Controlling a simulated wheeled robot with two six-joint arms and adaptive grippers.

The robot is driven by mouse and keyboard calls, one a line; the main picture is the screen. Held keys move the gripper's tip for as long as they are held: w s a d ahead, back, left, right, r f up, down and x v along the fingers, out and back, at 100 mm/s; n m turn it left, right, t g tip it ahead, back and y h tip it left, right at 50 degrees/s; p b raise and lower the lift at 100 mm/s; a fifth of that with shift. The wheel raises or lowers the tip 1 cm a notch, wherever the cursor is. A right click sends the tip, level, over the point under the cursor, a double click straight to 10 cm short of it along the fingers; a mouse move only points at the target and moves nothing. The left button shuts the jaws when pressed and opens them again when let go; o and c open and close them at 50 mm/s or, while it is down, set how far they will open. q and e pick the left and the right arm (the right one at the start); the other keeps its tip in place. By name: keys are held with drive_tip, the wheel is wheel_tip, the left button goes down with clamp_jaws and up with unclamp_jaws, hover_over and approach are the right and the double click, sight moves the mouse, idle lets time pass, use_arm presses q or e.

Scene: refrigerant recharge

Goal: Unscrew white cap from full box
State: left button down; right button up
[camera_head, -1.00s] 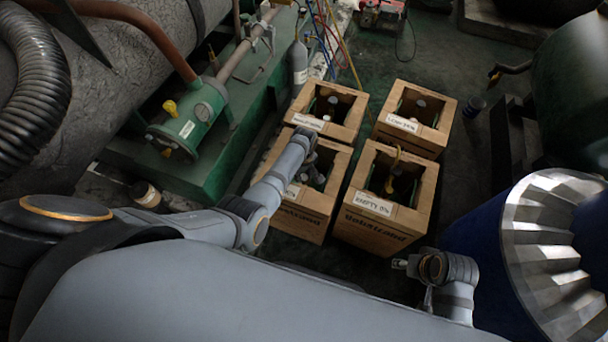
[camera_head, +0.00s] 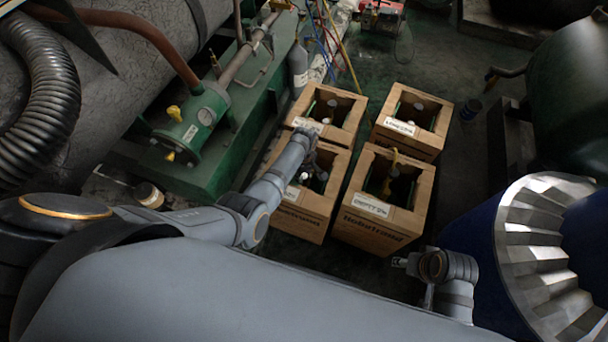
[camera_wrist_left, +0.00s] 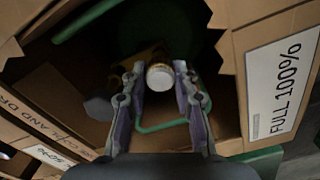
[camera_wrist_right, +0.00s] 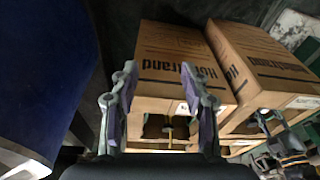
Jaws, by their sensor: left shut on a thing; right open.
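The full box (camera_head: 303,218) is an open-topped cardboard box at the front left of a group. Its "FULL 100%" label (camera_wrist_left: 282,85) shows at the right of the left wrist view. My left gripper (camera_head: 311,160) reaches into its opening. In the left wrist view, the white cap (camera_wrist_left: 160,77) sits between my left fingers on a brass-coloured neck above a dark green cylinder (camera_wrist_left: 150,28). The gripper is shut on the cap; the contact itself is hard to make out. My right gripper (camera_wrist_right: 158,75) is open and empty, low in front of the boxes.
The empty box (camera_head: 376,234) stands right of the full box. Two more open boxes (camera_head: 324,115) (camera_head: 411,120) stand behind. Green machinery (camera_head: 195,130) flanks the left. A blue drum with a ribbed metal top (camera_head: 535,250) is close on the right.

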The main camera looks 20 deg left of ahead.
use_arm(q)
drive_tip(key=shift+r+p, duration=1.25)
drive_tip(key=shift+r, duration=0.15)
